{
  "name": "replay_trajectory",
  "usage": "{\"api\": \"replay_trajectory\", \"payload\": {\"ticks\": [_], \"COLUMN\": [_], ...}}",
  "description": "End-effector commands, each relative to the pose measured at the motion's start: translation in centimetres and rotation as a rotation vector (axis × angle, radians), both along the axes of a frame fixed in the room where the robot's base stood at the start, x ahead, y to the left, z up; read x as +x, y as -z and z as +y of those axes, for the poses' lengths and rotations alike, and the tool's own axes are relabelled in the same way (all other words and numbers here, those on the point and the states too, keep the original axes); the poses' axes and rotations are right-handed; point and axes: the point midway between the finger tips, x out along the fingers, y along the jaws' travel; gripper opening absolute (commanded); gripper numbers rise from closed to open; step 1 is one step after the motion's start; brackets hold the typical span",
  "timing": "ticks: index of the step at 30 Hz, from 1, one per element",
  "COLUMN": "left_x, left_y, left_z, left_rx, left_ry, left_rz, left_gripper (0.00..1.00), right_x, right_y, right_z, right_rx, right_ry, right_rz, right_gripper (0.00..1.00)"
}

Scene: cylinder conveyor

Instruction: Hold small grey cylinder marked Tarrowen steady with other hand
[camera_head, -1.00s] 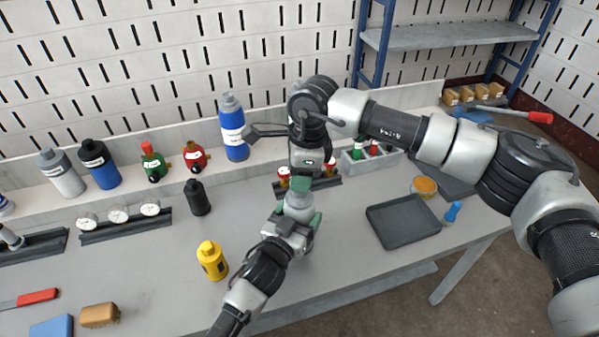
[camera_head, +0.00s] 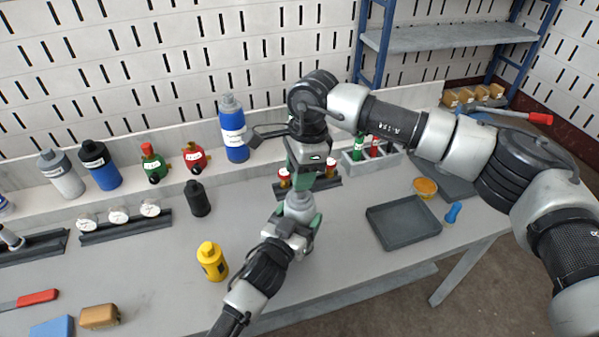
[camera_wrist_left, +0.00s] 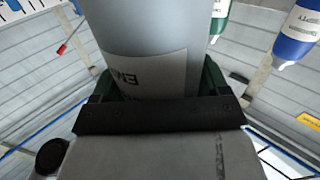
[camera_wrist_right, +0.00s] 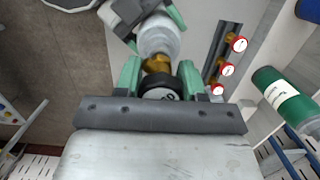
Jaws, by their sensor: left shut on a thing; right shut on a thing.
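The small grey cylinder (camera_head: 299,203) stands roughly upright above the table between my two grippers. My left gripper (camera_head: 300,216) is shut around its body. The left wrist view shows the grey body (camera_wrist_left: 145,35) with a white label; only a few of its letters show. My right gripper (camera_head: 306,182) comes from above and is shut on the black top (camera_wrist_right: 160,88) of the cylinder. In the right wrist view, a brass neck (camera_wrist_right: 157,64) shows between the black top and the grey shoulder. The right gripper hides the top in the head view.
A yellow bottle (camera_head: 211,262) stands left of my left arm. Red-capped gauges on a dark rail (camera_head: 325,184) lie close behind my grippers. A dark tray (camera_head: 403,222) is to the right. Several cylinders, including a blue one (camera_head: 233,135), line the back ledge.

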Motion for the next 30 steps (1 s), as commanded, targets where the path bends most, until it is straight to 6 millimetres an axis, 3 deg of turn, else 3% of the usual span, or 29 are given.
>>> {"api": "replay_trajectory", "payload": {"ticks": [23,30], "left_x": [0.0,0.0], "left_y": [0.0,0.0], "left_z": [0.0,0.0], "left_rx": [0.0,0.0], "left_ry": [0.0,0.0], "left_rz": [0.001,0.001], "left_gripper": [0.47,0.47], "right_x": [0.0,0.1], "right_y": [-1.8,-3.2], "right_z": [0.0,0.0], "right_rx": [0.0,0.002], "right_ry": [0.0,0.0], "right_rz": [0.0,-0.003], "right_gripper": [0.0,0.0]}}
